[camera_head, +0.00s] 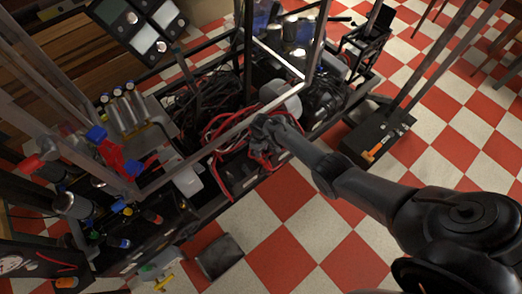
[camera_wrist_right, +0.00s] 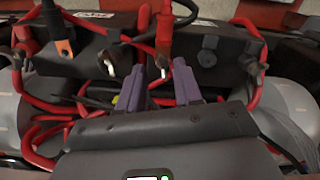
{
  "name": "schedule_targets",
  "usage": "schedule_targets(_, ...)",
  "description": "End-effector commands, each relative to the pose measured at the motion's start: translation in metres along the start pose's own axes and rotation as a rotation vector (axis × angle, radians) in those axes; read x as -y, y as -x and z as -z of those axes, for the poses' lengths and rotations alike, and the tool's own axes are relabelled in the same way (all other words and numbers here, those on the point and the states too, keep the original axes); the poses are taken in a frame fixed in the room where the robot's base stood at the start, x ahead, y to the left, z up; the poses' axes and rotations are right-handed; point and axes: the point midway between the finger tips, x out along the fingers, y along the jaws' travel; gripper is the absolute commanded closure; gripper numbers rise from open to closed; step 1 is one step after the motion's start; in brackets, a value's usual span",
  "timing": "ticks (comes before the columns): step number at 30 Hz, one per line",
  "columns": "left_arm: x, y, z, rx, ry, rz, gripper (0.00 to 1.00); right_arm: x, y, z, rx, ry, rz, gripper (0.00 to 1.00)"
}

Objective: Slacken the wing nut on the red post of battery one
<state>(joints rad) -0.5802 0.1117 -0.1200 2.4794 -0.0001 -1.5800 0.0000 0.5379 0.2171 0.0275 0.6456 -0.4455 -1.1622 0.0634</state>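In the right wrist view, dark battery-like boxes stand ahead of me, a left one (camera_wrist_right: 85,45) and a right one (camera_wrist_right: 205,48), with thick red cables (camera_wrist_right: 143,25) along their tops. Small pale metal pieces, possibly wing nuts, show at the left (camera_wrist_right: 110,65) and near my fingertips (camera_wrist_right: 166,70). I cannot tell which battery is battery one. My right gripper (camera_wrist_right: 160,78) has two purple fingers apart with a gap between them. I cannot tell whether they touch the nearer metal piece. In the head view the right gripper (camera_head: 272,126) is over the red cables (camera_head: 225,143). My left gripper is not visible.
Black cable bundles (camera_head: 200,95) and several cylinders (camera_head: 122,105) fill the rack to the left. A black box (camera_head: 378,135) stands on the checkered floor (camera_head: 290,240), which is largely open at the front.

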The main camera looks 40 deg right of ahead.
Motion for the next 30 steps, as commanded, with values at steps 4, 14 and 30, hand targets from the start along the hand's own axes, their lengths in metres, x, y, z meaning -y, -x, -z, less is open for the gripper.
schedule_targets(4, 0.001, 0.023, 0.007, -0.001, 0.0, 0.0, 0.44, 0.0, 0.032, -0.001, 0.001, 0.001, 0.0, 0.66)
schedule_targets(14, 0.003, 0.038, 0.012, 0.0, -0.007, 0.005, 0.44, 0.0, 0.061, -0.001, 0.002, 0.0, 0.0, 0.66)
schedule_targets(30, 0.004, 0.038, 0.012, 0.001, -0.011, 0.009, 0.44, 0.0, 0.062, -0.001, 0.002, 0.0, 0.0, 0.66)
